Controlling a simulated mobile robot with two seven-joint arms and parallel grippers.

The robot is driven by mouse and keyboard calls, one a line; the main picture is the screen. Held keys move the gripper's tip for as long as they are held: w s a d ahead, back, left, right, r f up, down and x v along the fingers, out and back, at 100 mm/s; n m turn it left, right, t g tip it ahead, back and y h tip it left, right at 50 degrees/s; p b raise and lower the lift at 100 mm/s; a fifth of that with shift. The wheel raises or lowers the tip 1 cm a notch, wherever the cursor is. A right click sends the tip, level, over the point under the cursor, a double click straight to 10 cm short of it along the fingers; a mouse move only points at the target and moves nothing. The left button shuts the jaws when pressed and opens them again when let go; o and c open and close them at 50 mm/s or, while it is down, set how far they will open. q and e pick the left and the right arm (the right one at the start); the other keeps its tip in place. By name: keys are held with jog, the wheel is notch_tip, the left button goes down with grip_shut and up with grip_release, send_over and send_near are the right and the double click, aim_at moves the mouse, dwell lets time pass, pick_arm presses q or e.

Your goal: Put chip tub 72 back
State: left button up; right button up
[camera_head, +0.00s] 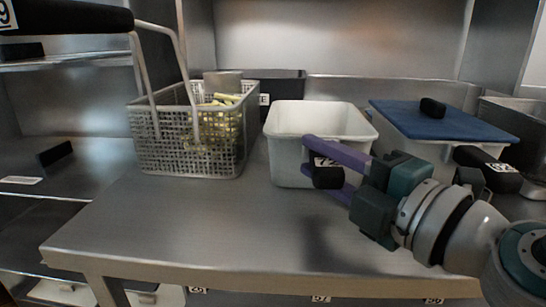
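Chip tub 72 is a white open tub (318,118) on the steel worktop, in the middle of the head view. A black handle (326,178) with a partly covered white label, its first digit a 7, sticks out from its front. My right gripper (322,166) comes in from the right. Its two purple fingers lie above and below this handle and appear closed on it. The tub looks upright, with its base at the worktop; a small gap beneath cannot be ruled out. My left gripper is not in view.
A wire basket (165,152) holding pale chips stands left of the tub, its long black handle (65,17) reaching to the upper left. A blue-lidded container (445,122) stands close on the right, near another black numbered handle (487,170). The front worktop (200,225) is clear.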

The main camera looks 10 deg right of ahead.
jog(key=o, duration=0.4)
jog(key=shift+o, duration=0.2)
